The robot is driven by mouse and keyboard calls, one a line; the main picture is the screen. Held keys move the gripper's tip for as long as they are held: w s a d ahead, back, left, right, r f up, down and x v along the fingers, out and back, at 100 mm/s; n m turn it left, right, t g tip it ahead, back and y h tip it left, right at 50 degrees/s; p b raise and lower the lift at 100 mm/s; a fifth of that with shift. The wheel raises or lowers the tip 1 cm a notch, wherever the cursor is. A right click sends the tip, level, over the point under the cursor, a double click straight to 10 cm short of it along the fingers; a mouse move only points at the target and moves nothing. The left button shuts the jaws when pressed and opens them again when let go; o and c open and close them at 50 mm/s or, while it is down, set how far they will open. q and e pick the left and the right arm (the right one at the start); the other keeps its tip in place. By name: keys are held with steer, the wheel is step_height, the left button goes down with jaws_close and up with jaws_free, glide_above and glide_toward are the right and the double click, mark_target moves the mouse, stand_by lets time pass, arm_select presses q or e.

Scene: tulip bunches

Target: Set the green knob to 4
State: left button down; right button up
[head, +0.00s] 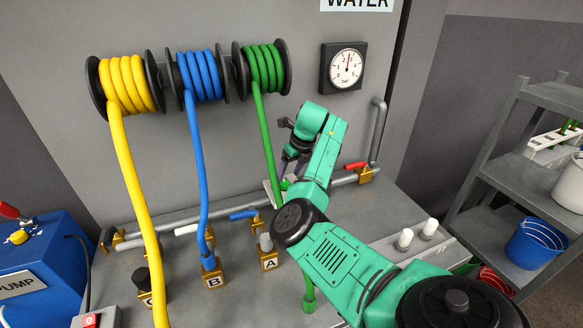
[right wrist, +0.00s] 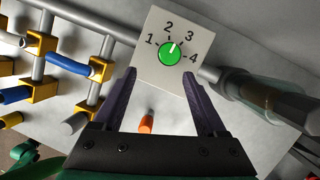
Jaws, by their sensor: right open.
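The green knob (right wrist: 170,55) sits on a white plate (right wrist: 150,70) marked 1 to 4 in the right wrist view. Its pale mark points up and slightly right, seemingly between 2 and 3. In the head view the knob (head: 284,184) is small and partly hidden by my arm. My right gripper (right wrist: 158,73) is open, with its two dark fingers pointing toward the plate, one on each side of its lower part. Nothing is between the fingertips; I cannot tell how far they are from the knob. In the head view the right gripper (head: 290,163) is above the bench. My left gripper is not in view.
Yellow (head: 128,85), blue (head: 200,75) and green (head: 263,68) hoses hang from wall reels. A pressure gauge (head: 346,68) is on the wall. Pipes with brass fittings and labelled outlets (head: 212,275) stand left of my arm. A shelf (head: 490,172) is at the right.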

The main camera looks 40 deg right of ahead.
mark_target(285, 183)
steer(key=w+f, duration=0.1)
steer(key=f+n+p, duration=0.1)
steer(key=f, duration=0.1)
steer(key=w+d+f+n+p, duration=0.1)
steer(key=shift+w+f+t, duration=0.3)
steer(key=shift+w+f, duration=0.05)
steer(key=shift+f, duration=0.05)
steer(key=shift+w+f, duration=0.15)
steer(key=shift+f, duration=0.25)
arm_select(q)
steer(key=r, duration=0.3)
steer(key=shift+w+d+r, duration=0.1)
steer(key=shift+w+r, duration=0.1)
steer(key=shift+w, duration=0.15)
arm_select(e)
jaws_close()
